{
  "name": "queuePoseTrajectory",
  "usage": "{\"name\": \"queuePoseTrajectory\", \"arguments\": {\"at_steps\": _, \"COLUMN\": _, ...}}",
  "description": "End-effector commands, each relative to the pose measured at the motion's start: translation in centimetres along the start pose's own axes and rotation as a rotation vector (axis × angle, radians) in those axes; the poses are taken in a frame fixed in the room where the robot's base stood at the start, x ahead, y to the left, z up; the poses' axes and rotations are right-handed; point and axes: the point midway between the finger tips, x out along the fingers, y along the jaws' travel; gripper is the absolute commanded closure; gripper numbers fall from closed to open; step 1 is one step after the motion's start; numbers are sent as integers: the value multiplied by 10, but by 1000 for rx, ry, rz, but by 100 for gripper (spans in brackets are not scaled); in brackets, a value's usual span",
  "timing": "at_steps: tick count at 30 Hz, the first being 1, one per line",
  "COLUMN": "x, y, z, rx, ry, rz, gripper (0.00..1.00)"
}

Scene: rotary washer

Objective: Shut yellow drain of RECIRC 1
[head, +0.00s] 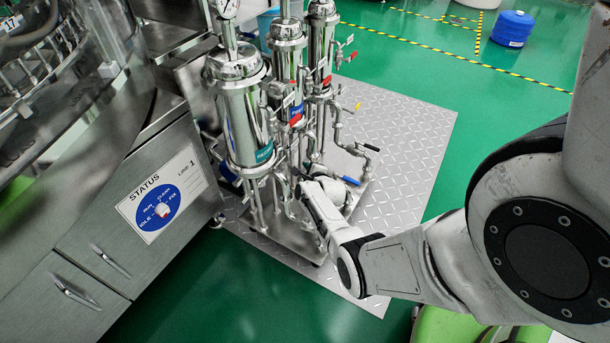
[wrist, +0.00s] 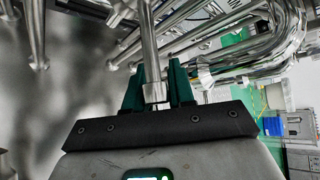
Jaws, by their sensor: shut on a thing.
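In the head view, three steel filter housings stand in a row: the front one (head: 240,115) has a teal label, the middle one (head: 287,65) a blue label and the back one (head: 322,45) a red label. I cannot read which is RECIRC 1. A small yellow handle (head: 357,106) shows on the pipework right of the back housing; I cannot tell whether it is the task's drain. My arm reaches low among the pipes, its fingertips hidden there. In the wrist view, my gripper (wrist: 157,82) has its green fingers on both sides of a steel rod (wrist: 150,50), shut on it.
Bent pipes (wrist: 250,65) crowd the right of the wrist view. A steel cabinet (head: 100,245) with a status sign stands left. The tread plate (head: 405,135) is clear on the right.

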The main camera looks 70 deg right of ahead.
Motion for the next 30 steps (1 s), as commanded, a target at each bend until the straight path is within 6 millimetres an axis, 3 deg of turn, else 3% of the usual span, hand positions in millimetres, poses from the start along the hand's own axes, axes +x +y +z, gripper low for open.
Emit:
{"name": "queuePoseTrajectory", "arguments": {"at_steps": 17, "x": 0, "y": -2, "z": 1, "rx": -33, "ry": -1, "rz": -33, "gripper": 100}}
{"name": "queuePoseTrajectory", "arguments": {"at_steps": 18, "x": 0, "y": -2, "z": 1, "rx": -33, "ry": -1, "rz": -33, "gripper": 76}}
{"name": "queuePoseTrajectory", "arguments": {"at_steps": 24, "x": 0, "y": -2, "z": 0, "rx": -33, "ry": -1, "rz": -33, "gripper": 56}}
{"name": "queuePoseTrajectory", "arguments": {"at_steps": 30, "x": 0, "y": -2, "z": 0, "rx": -32, "ry": -1, "rz": -33, "gripper": 55}}
